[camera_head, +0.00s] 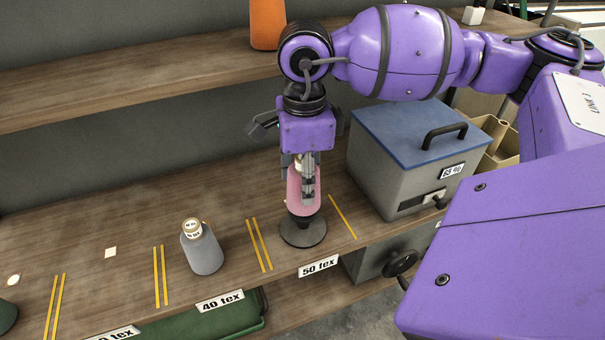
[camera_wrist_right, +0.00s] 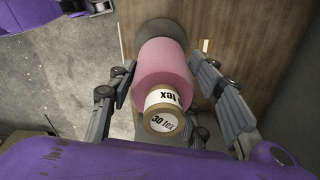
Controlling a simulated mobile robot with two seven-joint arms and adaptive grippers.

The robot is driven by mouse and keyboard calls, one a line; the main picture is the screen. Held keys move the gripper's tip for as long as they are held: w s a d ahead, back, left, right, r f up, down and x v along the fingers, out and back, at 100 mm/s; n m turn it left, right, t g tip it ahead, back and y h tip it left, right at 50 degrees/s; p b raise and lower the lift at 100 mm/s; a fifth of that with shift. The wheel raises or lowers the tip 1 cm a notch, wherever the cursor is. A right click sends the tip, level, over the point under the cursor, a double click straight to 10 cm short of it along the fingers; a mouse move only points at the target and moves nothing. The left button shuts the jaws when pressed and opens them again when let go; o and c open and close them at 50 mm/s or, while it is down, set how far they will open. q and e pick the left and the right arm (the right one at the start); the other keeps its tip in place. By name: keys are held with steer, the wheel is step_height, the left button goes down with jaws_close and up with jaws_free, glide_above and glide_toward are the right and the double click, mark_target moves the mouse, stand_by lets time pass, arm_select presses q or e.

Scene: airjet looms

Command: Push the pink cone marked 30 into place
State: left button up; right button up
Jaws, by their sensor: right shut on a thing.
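The pink cone (camera_head: 293,203) is in my right gripper (camera_head: 304,186), at the 50 tex label (camera_head: 318,266). It looks upright over a dark round base (camera_head: 303,233); I cannot tell whether they touch. In the right wrist view the pink cone (camera_wrist_right: 168,62) shows its end with the 30 tex marking (camera_wrist_right: 163,121). The fingers of the right gripper (camera_wrist_right: 164,70) lie on both sides of it, shut on it. The dark base (camera_wrist_right: 162,28) shows beyond the cone. My left gripper is in neither view.
A grey cone (camera_head: 203,253) stands at the 40 tex label (camera_head: 220,300). Yellow lines (camera_head: 259,245) divide the wooden shelf. A grey box with a blue lid (camera_head: 420,130) stands close to the right. An orange cone (camera_head: 267,22) is on the upper shelf. A green bin (camera_head: 215,325) is below.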

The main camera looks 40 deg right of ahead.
steer(key=shift+f, duration=0.45)
steer(key=o, duration=0.9)
steer(key=shift+r, duration=0.1)
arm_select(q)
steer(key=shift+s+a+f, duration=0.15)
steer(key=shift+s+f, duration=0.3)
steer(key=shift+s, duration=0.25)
arm_select(e)
steer(key=o, duration=0.4)
steer(key=shift+c, duration=0.2)
steer(key=shift+r, duration=0.3)
step_height(320, 180, up, 12)
steer(key=shift+f, duration=0.25)
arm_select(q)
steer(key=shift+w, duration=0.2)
